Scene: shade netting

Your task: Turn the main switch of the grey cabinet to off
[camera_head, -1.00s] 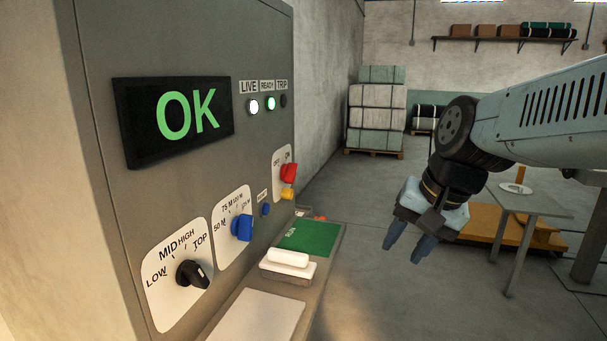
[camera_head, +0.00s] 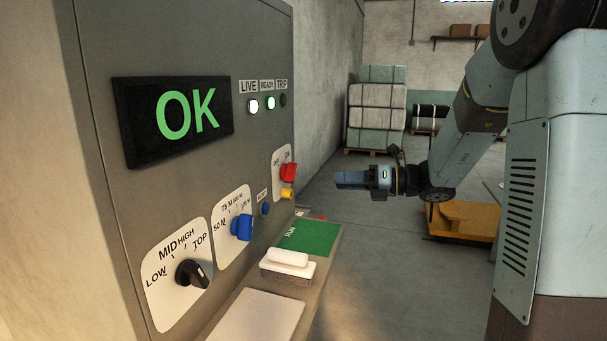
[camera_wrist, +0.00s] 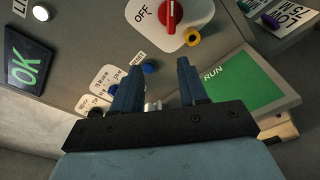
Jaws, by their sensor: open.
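The grey cabinet (camera_head: 205,40) stands at the left in the head view. Its red main switch (camera_head: 289,172) sits on a white OFF/ON plate at the right of the panel. In the wrist view the red knob (camera_wrist: 169,14) shows at the top, its white-marked handle pointing along the picture's vertical, with OFF to its left. My gripper (camera_head: 350,180) is to the right of the switch in the head view, pointing left at the panel. It is open and empty, apart from the switch. In the wrist view its blue fingers (camera_wrist: 158,78) are spread below the knob.
A yellow piece (camera_head: 287,194) sits just below the switch. A blue button (camera_head: 265,210), blue knob (camera_head: 241,228) and black knob (camera_head: 193,274) are on the panel. A ledge with a green RUN card (camera_head: 310,236) and a white block (camera_head: 288,257) juts out below.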

